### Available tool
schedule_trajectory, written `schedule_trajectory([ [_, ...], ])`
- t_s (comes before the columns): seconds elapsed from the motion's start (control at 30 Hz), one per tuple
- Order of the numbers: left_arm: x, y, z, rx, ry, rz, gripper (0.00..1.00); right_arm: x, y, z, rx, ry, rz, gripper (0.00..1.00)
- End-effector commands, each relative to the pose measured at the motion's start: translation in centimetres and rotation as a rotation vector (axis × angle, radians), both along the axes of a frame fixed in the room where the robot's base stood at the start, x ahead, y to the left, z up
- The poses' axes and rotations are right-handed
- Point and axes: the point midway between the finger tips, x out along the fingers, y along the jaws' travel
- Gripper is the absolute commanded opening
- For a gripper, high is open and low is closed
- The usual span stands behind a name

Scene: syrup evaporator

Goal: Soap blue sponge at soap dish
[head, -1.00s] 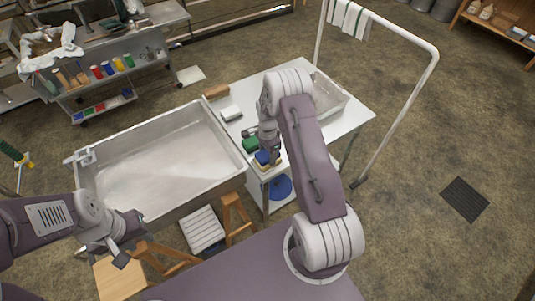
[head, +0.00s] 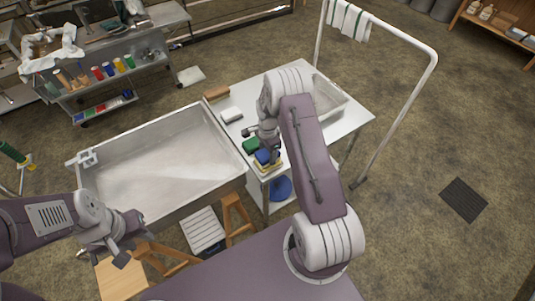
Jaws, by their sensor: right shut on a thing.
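The blue sponge (head: 262,156) is held in my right gripper (head: 266,153), which is shut on it at the near left corner of the white table. A yellowish, flat piece (head: 268,167), which looks like the soap dish, lies right under the sponge and is partly hidden by it and the gripper. I cannot tell whether sponge and dish touch. A green sponge (head: 250,146) lies just left of the blue one. My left gripper (head: 104,257) is open and empty, low at the left, in front of the metal basin.
A large metal basin (head: 160,205) stands left of the table (head: 285,100). A white block (head: 231,114), a brown block (head: 216,94) and a metal pan (head: 330,100) are on the table. A white rail (head: 400,115) stands at the right.

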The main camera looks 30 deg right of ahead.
Motion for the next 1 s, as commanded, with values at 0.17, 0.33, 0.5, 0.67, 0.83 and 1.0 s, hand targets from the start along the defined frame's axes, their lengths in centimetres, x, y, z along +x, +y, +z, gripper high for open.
schedule_trajectory([
  [0.17, 0.0, 0.0, 1.8, 0.0, 0.0, 0.0, 0.33, 0.1, 0.0, 2.3, -0.001, -0.002, 0.0, 0.25],
  [0.33, 0.0, 0.0, 3.1, 0.0, 0.0, 0.0, 0.33, 0.1, 0.0, 4.0, -0.001, -0.002, 0.0, 0.25],
  [0.5, 0.0, 0.0, 4.0, 0.0, 0.0, 0.0, 0.33, 0.1, 0.0, 5.3, -0.001, -0.002, 0.0, 0.25],
  [0.67, 0.0, 0.0, 3.8, 0.0, 0.0, 0.0, 0.33, 0.1, 0.0, 5.1, -0.001, -0.001, 0.0, 0.25],
  [0.83, 0.0, 0.0, 3.8, 0.0, 0.0, 0.0, 0.33, 0.1, 0.0, 5.1, -0.001, -0.001, 0.0, 0.25],
  [1.0, 0.0, 0.0, 3.8, 0.0, 0.0, 0.0, 0.33, 0.1, 0.0, 5.1, -0.001, -0.002, 0.0, 0.25],
])
